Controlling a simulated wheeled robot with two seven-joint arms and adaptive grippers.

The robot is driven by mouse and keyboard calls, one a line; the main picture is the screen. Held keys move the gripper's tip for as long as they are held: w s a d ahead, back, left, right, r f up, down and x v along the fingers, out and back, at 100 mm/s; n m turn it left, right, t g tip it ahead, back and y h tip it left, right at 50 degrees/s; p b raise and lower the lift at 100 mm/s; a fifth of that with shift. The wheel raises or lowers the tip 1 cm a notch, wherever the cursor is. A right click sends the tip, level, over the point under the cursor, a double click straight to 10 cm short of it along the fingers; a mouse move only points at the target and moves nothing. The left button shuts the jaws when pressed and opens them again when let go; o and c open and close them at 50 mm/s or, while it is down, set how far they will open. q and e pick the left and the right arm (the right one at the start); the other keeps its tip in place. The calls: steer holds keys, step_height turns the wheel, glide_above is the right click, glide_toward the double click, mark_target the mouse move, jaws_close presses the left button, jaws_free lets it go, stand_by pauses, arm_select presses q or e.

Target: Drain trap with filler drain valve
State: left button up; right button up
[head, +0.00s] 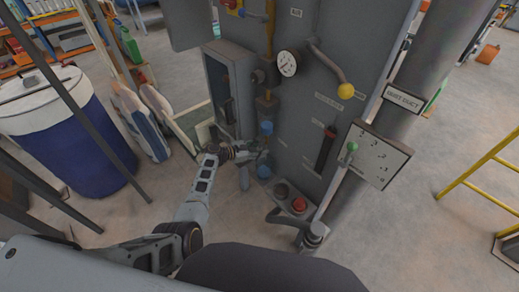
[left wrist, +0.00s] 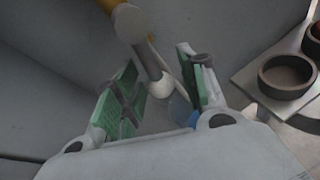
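The filler (head: 330,90) is a tall grey cabinet. On its front left is a vertical line with an upper blue bowl (head: 265,128) and a lower blue bowl (head: 264,171); I cannot tell which is the trap. My left gripper (head: 258,154) reaches in from the left, close to this line between the bowls. In the left wrist view its green-padded fingers (left wrist: 160,88) are apart. A grey stem (left wrist: 150,62) below a brass-coloured pipe (left wrist: 128,22) shows between or just beyond them; contact is unclear. A blue part (left wrist: 182,108) is partly hidden behind the right finger. My right gripper is not in view.
A gauge (head: 287,63), a yellow-knobbed lever (head: 346,89) and a green-knobbed lever (head: 351,147) are on the cabinet. A button box with a red button (head: 299,204) sits low. A blue drum (head: 65,135) stands left; a yellow rail (head: 485,165) is at right.

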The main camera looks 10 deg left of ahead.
arm_select(q)
steer(key=v, duration=1.2)
stand_by(0.7)
steer(key=shift+r, duration=0.1)
stand_by(0.5)
